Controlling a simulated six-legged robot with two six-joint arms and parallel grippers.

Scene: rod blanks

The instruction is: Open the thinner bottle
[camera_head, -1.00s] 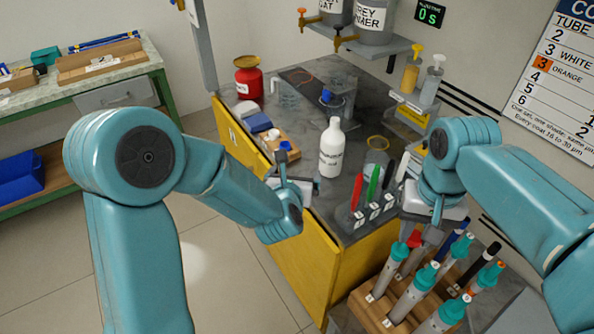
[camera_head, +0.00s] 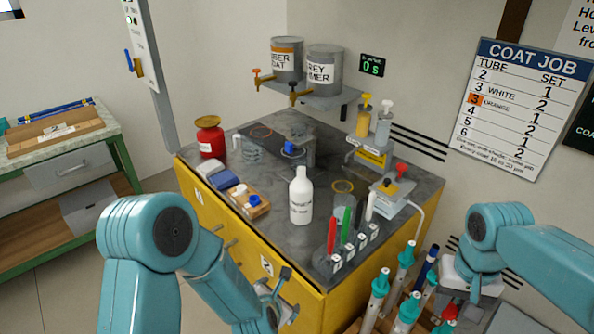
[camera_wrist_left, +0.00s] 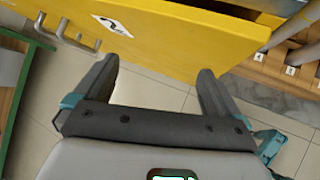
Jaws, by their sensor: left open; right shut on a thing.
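The white bottle (camera_head: 300,200), with a narrow neck and a white top, stands upright on the dark bench top. Its label is too small to read, so I cannot be sure it is the thinner. My left gripper (camera_head: 277,298) is open and empty, below and in front of the bottle, outside the yellow cabinet front and apart from the bottle. In the left wrist view its fingers (camera_wrist_left: 157,75) are spread with nothing between them. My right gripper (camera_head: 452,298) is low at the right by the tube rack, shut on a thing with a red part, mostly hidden.
Pens in a holder (camera_head: 350,245) stand right of the bottle. A small wooden tray with a blue cap (camera_head: 252,202) is left of it. A red can (camera_head: 210,137) stands further back. The yellow cabinet front (camera_wrist_left: 170,30) with hooks is close to my left gripper.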

